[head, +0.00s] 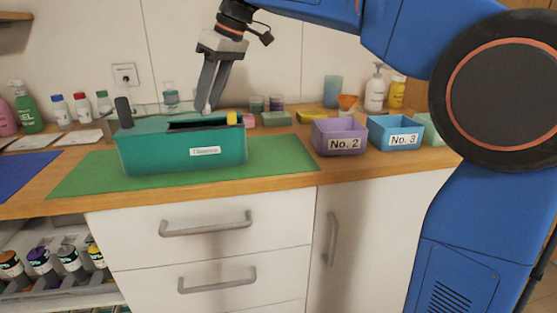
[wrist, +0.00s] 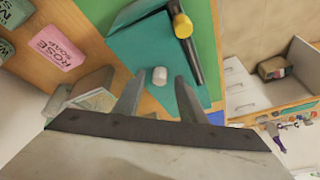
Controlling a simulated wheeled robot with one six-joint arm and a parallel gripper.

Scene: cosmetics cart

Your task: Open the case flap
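The teal case (head: 180,155) stands on a green mat, with a small white label on its front. Its top shows a dark strip or gap (head: 195,125) and a yellow piece (head: 232,118) at the right end. The yellow piece (wrist: 182,26) caps a dark bar in the wrist view. A small white knob (wrist: 160,76) sits on the case's teal top surface (wrist: 135,50); I take this surface for the flap. My gripper (head: 208,104) points down above the case. In the wrist view its fingers (wrist: 159,82) are apart, with the knob appearing between their tips. Contact cannot be told.
A purple No. 2 bin (head: 340,138) and a blue No. 3 bin (head: 395,135) stand to the right. Several bottles line the back left. A dark upright post (head: 124,112) stands at the case's left end. A pink Rose soap (wrist: 57,47) lies near the case.

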